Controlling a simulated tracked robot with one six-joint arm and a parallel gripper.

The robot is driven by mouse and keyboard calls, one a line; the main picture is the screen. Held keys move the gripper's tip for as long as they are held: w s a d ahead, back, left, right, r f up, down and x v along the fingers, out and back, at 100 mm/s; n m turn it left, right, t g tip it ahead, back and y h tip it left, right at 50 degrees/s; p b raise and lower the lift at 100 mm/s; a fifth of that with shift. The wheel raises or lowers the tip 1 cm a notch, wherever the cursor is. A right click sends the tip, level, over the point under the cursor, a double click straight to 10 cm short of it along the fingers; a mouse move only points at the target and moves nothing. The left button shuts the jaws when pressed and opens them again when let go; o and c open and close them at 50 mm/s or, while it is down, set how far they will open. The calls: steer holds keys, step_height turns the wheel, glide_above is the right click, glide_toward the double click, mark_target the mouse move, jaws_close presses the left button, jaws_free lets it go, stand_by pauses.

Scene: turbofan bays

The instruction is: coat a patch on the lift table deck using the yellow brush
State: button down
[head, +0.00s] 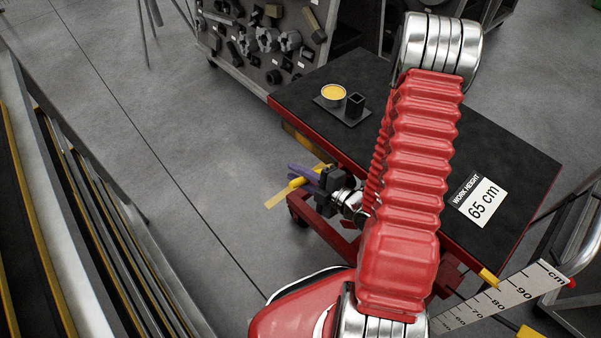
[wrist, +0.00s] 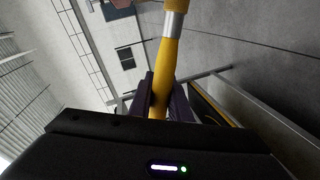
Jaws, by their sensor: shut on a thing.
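The lift table deck (head: 420,215) is a black top with a red rim, right of centre in the head view. My arm hides part of it. My gripper (head: 303,176) is off the deck's left edge, with its purple fingers shut on the yellow brush (head: 297,183). In the wrist view my gripper's fingers (wrist: 164,98) close around the brush's yellow handle (wrist: 167,70); a silver ferrule and a yellow-gold end show at the top edge. A small pot of yellow stuff (head: 333,92) and a black square holder (head: 355,104) stand on a dark tray (head: 340,109) on the deck. No coated patch is visible.
A "65 cm" work-height label (head: 480,201) lies on the deck. A height scale (head: 515,288) stands at the front right corner. A tool board (head: 262,42) stands behind. Railings (head: 85,220) run along the left. Grey floor between is clear.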

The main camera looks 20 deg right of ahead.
steer(key=shift+r+x, duration=0.2)
steer(key=shift+x, duration=0.6)
steer(key=shift+r+x, duration=0.15)
steer(key=shift+x, duration=0.6)
steer(key=shift+w, duration=0.2)
steer(key=shift+w+a, duration=0.2)
steer(key=shift+w, duration=0.6)
steer(key=shift+w+a, duration=0.25)
steer(key=shift+w, duration=0.65)
steer(key=shift+w+a, duration=0.2)
steer(key=shift+w, duration=0.6)
steer(key=shift+w+a, duration=0.25)
steer(key=shift+w, duration=0.7)
steer(key=shift+r+x, duration=0.2)
steer(key=shift+x, duration=0.6)
steer(key=shift+r+x, duration=0.15)
steer(key=shift+x, duration=0.65)
steer(key=shift+w+r, duration=0.1)
steer(key=shift+w, duration=0.05)
